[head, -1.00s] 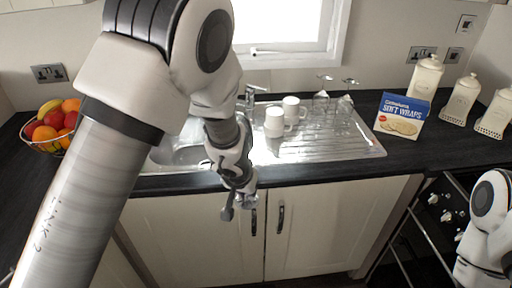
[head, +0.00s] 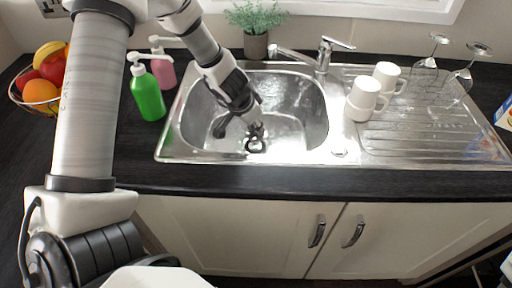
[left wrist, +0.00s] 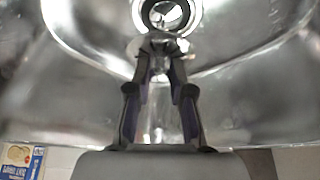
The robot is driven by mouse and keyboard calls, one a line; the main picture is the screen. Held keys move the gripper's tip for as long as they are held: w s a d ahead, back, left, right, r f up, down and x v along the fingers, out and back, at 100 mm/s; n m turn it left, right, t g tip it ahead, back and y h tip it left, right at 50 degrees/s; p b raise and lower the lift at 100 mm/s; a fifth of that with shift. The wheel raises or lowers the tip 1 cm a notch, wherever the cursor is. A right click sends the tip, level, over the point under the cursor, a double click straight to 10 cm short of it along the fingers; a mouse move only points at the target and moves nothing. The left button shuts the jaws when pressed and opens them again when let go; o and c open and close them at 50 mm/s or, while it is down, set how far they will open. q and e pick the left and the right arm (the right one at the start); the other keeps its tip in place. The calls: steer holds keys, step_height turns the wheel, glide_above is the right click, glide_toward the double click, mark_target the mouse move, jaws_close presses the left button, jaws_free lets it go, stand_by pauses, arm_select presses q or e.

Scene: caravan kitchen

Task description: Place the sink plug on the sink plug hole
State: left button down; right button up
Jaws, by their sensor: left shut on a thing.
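My left gripper (head: 254,128) reaches down into the metal sink basin (head: 300,100). In the left wrist view, the two fingers of my left gripper (left wrist: 158,52) come together on a small shiny metal piece, the sink plug (left wrist: 155,44). The round plug hole (left wrist: 168,13) shows just beyond the fingertips at the top of that view. In the head view a dark ring at the plug hole (head: 256,147) lies just below the fingertips. The plug is too small and dark to make out there. Whether it touches the basin floor cannot be told. My right gripper is not in view.
A tap (head: 322,55) stands behind the basin. White mugs (head: 362,98) and upturned glasses (head: 455,85) stand on the drainer (head: 430,135) at right. Green (head: 146,92) and pink (head: 161,65) bottles, a plant (head: 256,28) and a fruit bowl (head: 22,98) stand at left and behind.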

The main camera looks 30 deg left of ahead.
mark_target(252, 134)
arm_select(q)
steer(key=f+b, duration=0.1)
steer(key=f, duration=0.1)
steer(key=f+b, duration=0.2)
steer(key=a+f+b, duration=0.1)
steer(key=f, duration=0.1)
steer(key=shift+w+f, duration=0.25)
steer(key=shift+f, duration=0.1)
steer(key=shift+d+r, duration=0.2)
steer(key=shift+r, duration=0.1)
steer(key=shift+f, duration=0.2)
steer(key=c, duration=1)
jaws_free()
steer(key=shift+c, duration=0.2)
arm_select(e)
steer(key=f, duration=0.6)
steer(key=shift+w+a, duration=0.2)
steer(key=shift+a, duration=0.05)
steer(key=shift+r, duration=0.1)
arm_select(q)
steer(key=shift+r, duration=0.35)
steer(key=p+v, duration=1)
steer(key=v, duration=0.1)
steer(key=shift+s+r, duration=0.25)
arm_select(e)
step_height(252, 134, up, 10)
